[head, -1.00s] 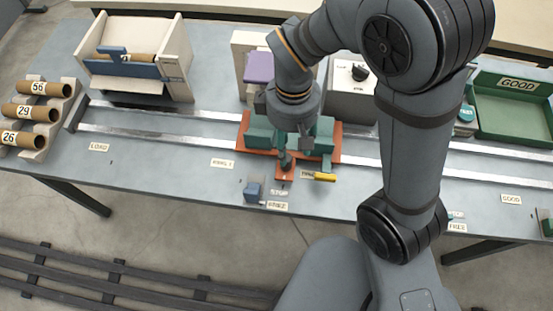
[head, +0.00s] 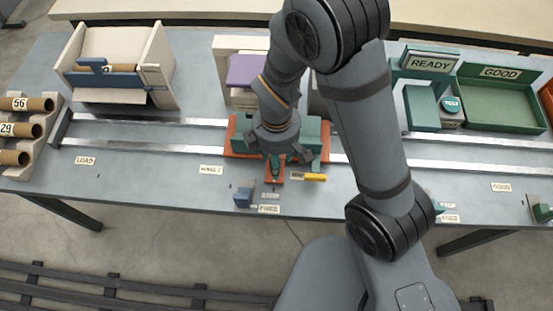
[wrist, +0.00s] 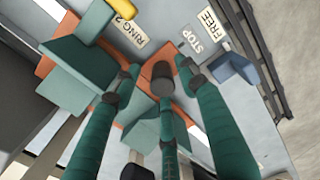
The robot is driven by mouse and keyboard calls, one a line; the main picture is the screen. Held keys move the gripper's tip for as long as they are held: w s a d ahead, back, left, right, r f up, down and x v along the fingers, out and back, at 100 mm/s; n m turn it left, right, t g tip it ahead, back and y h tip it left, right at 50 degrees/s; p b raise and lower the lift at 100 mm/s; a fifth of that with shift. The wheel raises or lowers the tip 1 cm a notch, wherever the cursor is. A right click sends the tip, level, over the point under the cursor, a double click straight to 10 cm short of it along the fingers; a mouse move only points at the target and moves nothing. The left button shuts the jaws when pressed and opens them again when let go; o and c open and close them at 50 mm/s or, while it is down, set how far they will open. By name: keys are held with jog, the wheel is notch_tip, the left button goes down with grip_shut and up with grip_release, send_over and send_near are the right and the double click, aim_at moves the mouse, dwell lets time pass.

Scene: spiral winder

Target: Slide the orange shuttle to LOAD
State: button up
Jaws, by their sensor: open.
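The orange shuttle (head: 230,150) carries teal blocks (head: 310,130) and sits across two metal rails, right of the RING 1 label. Its front tab (head: 273,179) bears a small upright dark knob, which shows in the wrist view as a dark cylinder (wrist: 163,78). The LOAD label (head: 85,160) lies far left, in front of the rails. My gripper (head: 277,160) is open and points down over the tab. In the wrist view its fingers (wrist: 160,75) stand on both sides of the knob; I cannot tell whether they touch it.
The rails (head: 150,139) look clear left of the shuttle. A blue block (head: 244,194) stands by the STOP and FREE labels. A yellow piece (head: 315,177) lies right of the tab. A tube rack (head: 45,120) stands far left, a cream-and-blue bin (head: 115,85) behind the rails.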

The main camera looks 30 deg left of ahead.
jog(key=shift+f, duration=0.35)
jog(key=shift+c, duration=0.4)
grip_shut()
jog(key=shift+d, duration=0.1)
